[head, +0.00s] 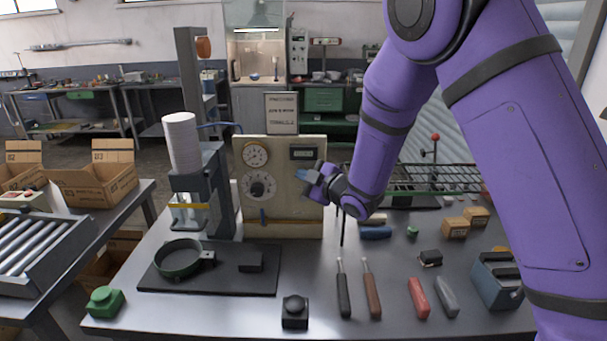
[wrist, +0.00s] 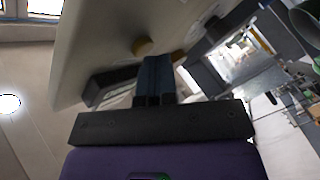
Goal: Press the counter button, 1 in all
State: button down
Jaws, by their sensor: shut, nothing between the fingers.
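The beige upright panel (head: 283,212) stands on the table and carries a small dark counter display (head: 303,153) at its upper right. My gripper (head: 302,175) is at the panel's right side, just below the display, with its fingers pointing at the panel face. In the wrist view my gripper (wrist: 155,60) is shut and empty. The dark display housing (wrist: 112,84) is beside the fingers. In the head view the gripper mostly hides the button.
The panel also bears a gauge (head: 256,154) and a black dial (head: 259,187). A press stand with a white cylinder (head: 181,142) is to its left. A wire rack (head: 437,180) stands right.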

jog(key=shift+s, duration=0.1)
dwell(0.3)
jog(key=shift+s, duration=0.75)
jog(key=shift+s+a, duration=0.1)
jog(key=shift+s, duration=2.4)
